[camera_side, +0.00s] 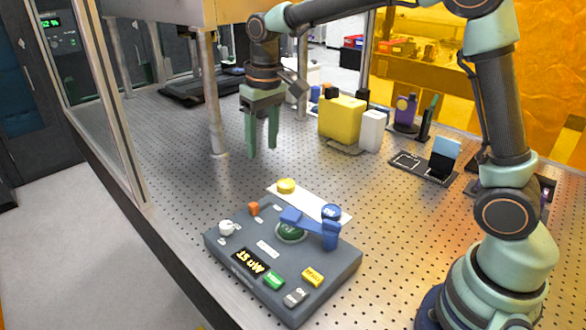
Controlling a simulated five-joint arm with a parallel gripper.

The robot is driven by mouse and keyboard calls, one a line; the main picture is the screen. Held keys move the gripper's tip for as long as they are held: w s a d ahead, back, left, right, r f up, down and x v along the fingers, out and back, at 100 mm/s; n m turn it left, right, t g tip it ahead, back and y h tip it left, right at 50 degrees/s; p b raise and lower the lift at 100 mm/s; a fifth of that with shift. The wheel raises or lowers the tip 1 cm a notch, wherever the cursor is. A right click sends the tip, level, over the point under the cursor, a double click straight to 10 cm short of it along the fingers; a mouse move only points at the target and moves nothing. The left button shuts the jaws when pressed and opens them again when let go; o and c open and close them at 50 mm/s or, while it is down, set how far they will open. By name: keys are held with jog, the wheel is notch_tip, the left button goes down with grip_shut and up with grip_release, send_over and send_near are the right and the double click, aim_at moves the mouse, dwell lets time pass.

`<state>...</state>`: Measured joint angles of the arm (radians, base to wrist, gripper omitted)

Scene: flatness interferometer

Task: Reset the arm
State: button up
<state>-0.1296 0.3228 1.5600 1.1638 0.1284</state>
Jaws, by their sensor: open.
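My gripper (262,152) has two green fingers that point down. It is open and empty, with a visible gap between the fingers. It hangs above the perforated metal table (180,190), behind the grey control box (335,272). The gripper touches nothing that I can see. My arm comes from the right, arches over the top of the picture and drops down to the gripper.
The box carries a blue lever-like part (308,222), a white knob (226,228), green (274,280) and yellow (313,277) buttons and a lit display (249,261). A yellow block (342,117) stands behind right of my gripper. A metal post (212,105) stands close on its left.

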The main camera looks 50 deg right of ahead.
jog(key=s+d+r+t, duration=0.1)
jog(key=s+d+t, duration=0.1)
jog(key=s, duration=0.6)
jog(key=s+d+r+t, duration=0.2)
jog(key=s+d, duration=0.2)
jog(key=s, duration=0.5)
jog(key=shift+t, duration=0.3)
jog(key=shift+r, duration=0.1)
dwell(0.3)
